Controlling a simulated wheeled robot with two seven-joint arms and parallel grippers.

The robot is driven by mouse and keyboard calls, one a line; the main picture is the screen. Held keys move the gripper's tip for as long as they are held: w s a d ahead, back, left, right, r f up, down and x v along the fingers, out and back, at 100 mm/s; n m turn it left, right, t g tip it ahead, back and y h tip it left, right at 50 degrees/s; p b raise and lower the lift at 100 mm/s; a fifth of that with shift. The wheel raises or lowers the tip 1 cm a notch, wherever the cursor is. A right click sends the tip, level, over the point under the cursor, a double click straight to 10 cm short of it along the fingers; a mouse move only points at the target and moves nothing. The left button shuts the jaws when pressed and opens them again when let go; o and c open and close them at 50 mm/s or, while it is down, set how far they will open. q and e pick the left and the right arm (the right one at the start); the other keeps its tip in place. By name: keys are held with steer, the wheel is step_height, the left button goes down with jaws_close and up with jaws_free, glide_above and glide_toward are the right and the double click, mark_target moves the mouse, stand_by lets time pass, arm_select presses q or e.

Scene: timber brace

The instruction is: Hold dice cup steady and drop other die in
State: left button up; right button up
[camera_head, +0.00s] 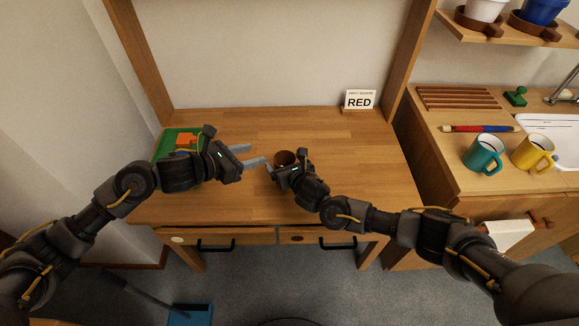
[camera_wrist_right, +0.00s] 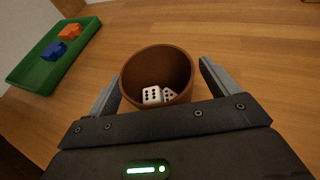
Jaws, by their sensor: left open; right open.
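The brown dice cup (camera_head: 285,157) stands upright on the wooden desk. In the right wrist view the cup (camera_wrist_right: 157,62) shows its open mouth, with two white dice inside: one die (camera_wrist_right: 151,95) and another die (camera_wrist_right: 170,96) beside it. My right gripper (camera_wrist_right: 158,82) is open, with one finger on each side of the cup; whether the fingers touch it I cannot tell. My left gripper (camera_head: 258,154) is open to the left of the cup, its fingers pointing toward it, and I see nothing between them.
A green tray (camera_wrist_right: 28,74) with an orange block (camera_wrist_right: 69,32) and a blue block (camera_wrist_right: 53,51) lies at the desk's left. A sign reading RED (camera_head: 360,100) stands at the back right. Mugs stand on the right counter.

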steer(key=v, duration=1.1)
steer(key=shift+s+d, duration=0.15)
steer(key=shift+s, duration=0.1)
